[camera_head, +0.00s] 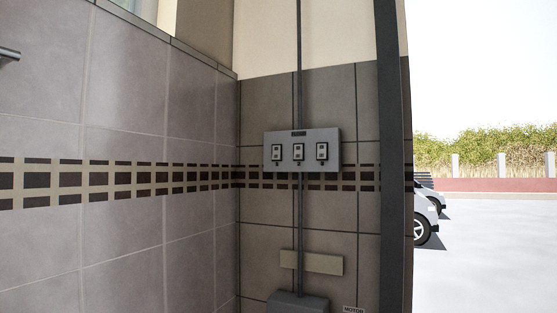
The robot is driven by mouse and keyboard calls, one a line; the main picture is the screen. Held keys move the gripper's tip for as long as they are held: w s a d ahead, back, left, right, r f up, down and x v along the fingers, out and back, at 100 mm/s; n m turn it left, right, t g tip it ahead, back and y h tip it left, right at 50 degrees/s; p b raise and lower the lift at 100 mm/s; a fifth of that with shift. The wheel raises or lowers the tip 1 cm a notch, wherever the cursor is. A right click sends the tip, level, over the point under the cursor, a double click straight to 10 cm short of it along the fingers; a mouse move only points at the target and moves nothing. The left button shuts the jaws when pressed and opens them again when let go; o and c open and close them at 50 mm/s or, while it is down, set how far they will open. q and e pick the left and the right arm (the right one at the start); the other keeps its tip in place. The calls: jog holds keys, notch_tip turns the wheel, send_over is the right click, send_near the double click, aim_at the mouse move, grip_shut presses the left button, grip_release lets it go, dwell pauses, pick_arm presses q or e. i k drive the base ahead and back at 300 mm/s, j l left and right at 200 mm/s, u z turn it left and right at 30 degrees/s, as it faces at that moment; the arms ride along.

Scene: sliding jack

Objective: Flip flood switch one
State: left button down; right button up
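A grey switch panel (331,160) is mounted on the dark tiled wall, right of the room corner. It carries three small switches in a row: a left switch (277,152), a middle switch (298,152) and a right switch (322,151). A small dark label (299,133) sits above the middle switch; its text is too small to read. The switch positions are too small to tell. Neither of my grippers is in view.
A conduit (299,60) runs vertically to the panel and down to a grey box (297,303). A beige plate (311,263) is below the panel. A dark post (394,150) stands right of it. Outside, a white car (425,215) is parked on open pavement.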

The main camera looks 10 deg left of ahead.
aim_at(276, 150)
jog(key=i+l, duration=0.3)
jog(key=i, duration=0.15)
jog(key=i+l+u, duration=0.1)
jog(key=i+l, duration=0.15)
jog(key=i, duration=0.15)
